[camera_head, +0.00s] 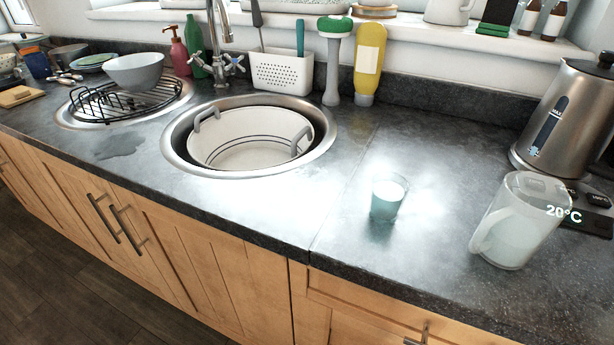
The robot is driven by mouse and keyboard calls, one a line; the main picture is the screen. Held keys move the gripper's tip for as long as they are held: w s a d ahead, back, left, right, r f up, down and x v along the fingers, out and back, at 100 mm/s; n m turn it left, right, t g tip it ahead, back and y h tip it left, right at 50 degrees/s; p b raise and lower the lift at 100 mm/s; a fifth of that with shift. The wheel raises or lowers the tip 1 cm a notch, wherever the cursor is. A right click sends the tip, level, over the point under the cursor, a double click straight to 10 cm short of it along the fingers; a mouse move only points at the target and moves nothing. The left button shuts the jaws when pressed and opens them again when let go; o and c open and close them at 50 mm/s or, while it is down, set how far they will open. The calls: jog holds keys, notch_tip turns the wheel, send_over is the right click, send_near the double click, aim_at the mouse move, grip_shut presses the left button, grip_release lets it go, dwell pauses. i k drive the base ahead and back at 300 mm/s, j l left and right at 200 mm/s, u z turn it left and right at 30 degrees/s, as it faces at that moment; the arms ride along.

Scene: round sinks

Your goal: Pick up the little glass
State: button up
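The little glass (387,197) stands upright on the dark countertop, right of the round sink. It is small and clear, with a pale blue-green tint. Bare counter surrounds it. My gripper is not in view, so its state and its place relative to the glass do not show.
A clear jug (518,222) stands right of the glass, with a steel kettle (568,118) behind it. The round sink (325,150) holds a white basin (235,150). A yellow bottle (368,65) and a green-topped brush (334,60) stand at the back. The counter's front edge is near the glass.

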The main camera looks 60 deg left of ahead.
aim_at(389, 191)
jog(key=u, duration=1.15)
jog(key=i+j+z, duration=0.1)
jog(key=j+z, duration=0.6)
jog(key=j, duration=0.15)
jog(key=j+z, duration=0.35)
